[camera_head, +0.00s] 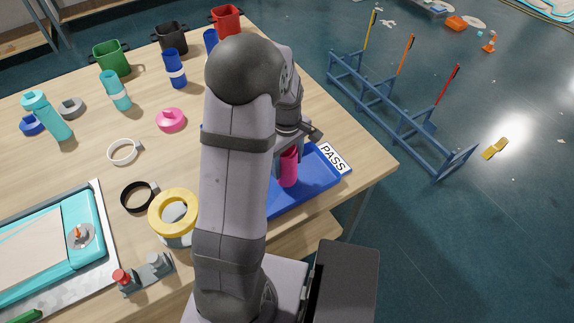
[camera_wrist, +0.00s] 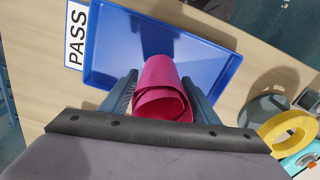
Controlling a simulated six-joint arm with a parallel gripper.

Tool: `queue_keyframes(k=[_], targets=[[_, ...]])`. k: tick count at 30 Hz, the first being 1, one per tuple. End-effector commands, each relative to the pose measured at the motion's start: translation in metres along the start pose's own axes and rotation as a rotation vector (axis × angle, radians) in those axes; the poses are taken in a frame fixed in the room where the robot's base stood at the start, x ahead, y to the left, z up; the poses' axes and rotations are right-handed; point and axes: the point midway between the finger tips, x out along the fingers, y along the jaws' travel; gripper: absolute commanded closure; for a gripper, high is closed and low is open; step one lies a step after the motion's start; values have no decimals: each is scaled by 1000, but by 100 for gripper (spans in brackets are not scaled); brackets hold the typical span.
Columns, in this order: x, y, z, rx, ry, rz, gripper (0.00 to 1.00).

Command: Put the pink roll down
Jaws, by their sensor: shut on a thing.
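The pink roll (camera_wrist: 160,90) is a rolled sheet with its open spiral end toward the wrist camera. In the head view the pink roll (camera_head: 288,168) shows over the blue tray, partly behind my arm. My gripper (camera_wrist: 160,92) is shut on the roll, one dark finger on each side. The blue tray (camera_wrist: 112,35) lies beyond the roll in the wrist view. It also shows in the head view (camera_head: 315,181), at the table's right edge. I cannot tell whether the roll touches the tray floor.
A white PASS label (camera_head: 333,157) lies by the tray's edge. A yellow ring (camera_head: 157,222) on a grey base, a black ring (camera_head: 125,197) and a pink cap (camera_head: 171,120) are left of my arm. Cups and bottles stand farther back. A blue rack (camera_head: 390,110) stands on the floor.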

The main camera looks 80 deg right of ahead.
Motion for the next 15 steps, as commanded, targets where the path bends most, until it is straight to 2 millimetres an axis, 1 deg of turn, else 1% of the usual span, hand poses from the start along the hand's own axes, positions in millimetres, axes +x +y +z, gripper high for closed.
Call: queue_keyframes(k=[3,6,15], targets=[[12,0,0,0,-1,-2,78],[20,0,0,0,0,0,78],[22,0,0,0,1,2,78]])
